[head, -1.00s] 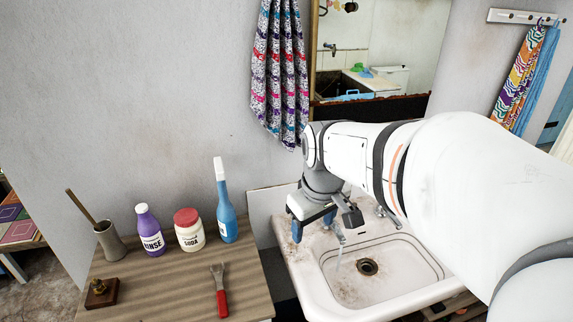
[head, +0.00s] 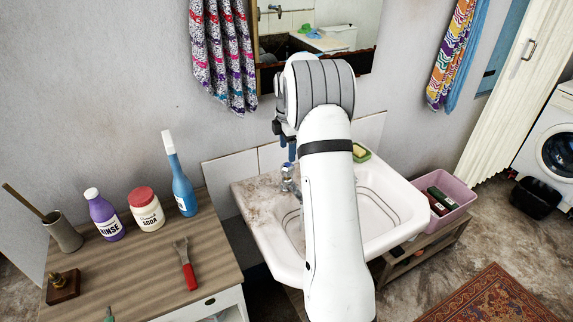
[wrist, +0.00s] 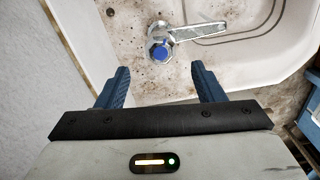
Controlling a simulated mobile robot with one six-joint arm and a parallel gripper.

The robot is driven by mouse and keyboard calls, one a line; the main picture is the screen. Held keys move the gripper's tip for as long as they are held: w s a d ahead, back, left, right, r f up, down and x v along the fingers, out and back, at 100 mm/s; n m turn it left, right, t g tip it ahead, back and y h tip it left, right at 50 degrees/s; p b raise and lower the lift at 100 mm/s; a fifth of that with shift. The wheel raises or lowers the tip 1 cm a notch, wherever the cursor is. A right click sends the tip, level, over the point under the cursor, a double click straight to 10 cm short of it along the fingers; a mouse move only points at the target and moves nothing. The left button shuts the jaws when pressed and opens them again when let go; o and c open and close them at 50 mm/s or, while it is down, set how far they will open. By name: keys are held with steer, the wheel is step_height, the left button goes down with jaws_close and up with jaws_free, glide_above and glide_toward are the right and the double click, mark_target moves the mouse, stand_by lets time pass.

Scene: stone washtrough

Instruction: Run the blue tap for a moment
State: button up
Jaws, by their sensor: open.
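The blue tap, a chrome tap with a blue-marked cap, stands on the back left of the white sink (head: 262,222). It shows in the head view (head: 287,184) and in the wrist view (wrist: 160,45), its spout pointing right over the basin. A thin pale streak below the spout in the head view looks like water. My gripper (wrist: 160,68) is open and empty, its blue fingers spread to either side of the tap's line, with the cap just beyond the fingertips. In the head view my gripper (head: 288,152) is above the tap; my arm hides much of the basin.
A pink crate (head: 455,190) stands right.

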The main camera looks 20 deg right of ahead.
mark_target(287, 165)
step_height(287, 165, down, 7)
steer(key=shift+f+p, duration=0.1)
steer(key=shift+p, duration=0.35)
steer(key=shift+c, duration=0.2)
steer(key=c, duration=0.9)
steer(key=shift+c, duration=0.2)
steer(key=shift+m, duration=0.3)
steer(key=m+b, duration=0.2)
steer(key=m, duration=0.3)
steer(key=m+b, duration=0.1)
steer(key=m, duration=0.5)
steer(key=shift+m, duration=0.3)
